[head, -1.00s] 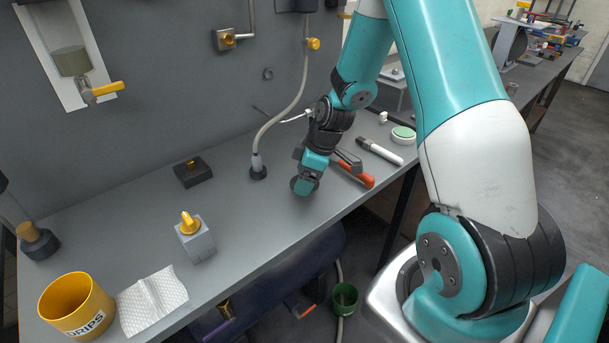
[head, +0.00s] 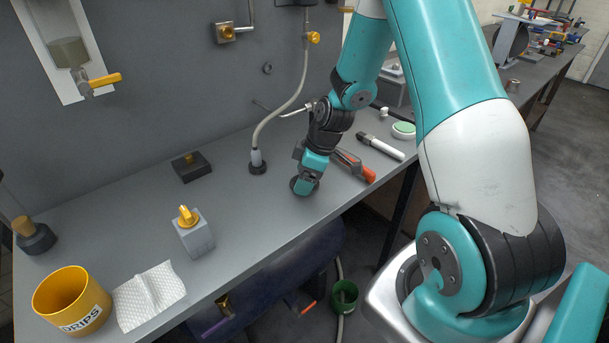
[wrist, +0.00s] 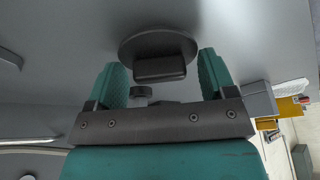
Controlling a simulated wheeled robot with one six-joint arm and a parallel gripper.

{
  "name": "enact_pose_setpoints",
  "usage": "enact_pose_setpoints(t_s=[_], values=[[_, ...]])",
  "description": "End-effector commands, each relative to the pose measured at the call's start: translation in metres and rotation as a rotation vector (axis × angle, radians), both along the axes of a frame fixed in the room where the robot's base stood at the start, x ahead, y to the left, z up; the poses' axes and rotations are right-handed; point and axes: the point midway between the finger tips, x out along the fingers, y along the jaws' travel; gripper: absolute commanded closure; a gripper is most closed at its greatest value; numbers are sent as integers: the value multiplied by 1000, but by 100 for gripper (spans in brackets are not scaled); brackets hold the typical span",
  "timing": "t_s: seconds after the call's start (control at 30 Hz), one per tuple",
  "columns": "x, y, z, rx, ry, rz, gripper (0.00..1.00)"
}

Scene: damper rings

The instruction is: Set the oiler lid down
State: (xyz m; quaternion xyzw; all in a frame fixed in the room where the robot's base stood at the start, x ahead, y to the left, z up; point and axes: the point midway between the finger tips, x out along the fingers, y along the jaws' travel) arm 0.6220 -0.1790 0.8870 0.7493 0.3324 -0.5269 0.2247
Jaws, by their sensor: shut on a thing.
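The oiler lid, a dark round disc with a raised block-shaped grip, shows in the wrist view (wrist: 158,45). My gripper (wrist: 162,72) is shut on that grip, one teal finger on each side. In the head view my gripper (head: 308,180) points down low over the bench near its front edge. Only a dark edge of the lid (head: 295,186) shows there, the rest hidden by the fingers. The lid is at or very close to the bench top (head: 250,215); I cannot tell whether it touches.
Orange-handled pliers (head: 355,166) and a white marker-like tool (head: 381,147) lie right of my gripper. A hose foot (head: 257,165) stands behind left. A grey block with a yellow knob (head: 195,235), a yellow cup (head: 70,300) and a white cloth (head: 148,295) are further left.

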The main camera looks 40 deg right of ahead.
Motion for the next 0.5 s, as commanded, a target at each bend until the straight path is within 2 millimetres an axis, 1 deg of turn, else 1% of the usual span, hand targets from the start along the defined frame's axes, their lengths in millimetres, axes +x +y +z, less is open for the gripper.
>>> enact_pose_setpoints(t_s=[0.07, 0.1, 0.2, 0.4, 0.5], values=[[0, 0, -2, 0, 0, 0, 54], [0, 0, -2, 0, 0, 0, 21], [0, 0, -1, 0, 0, 0, 0], [0, 0, -1, 0, 0, 0, 0], [0, -1, 3, -1, -2, -1, 0]])
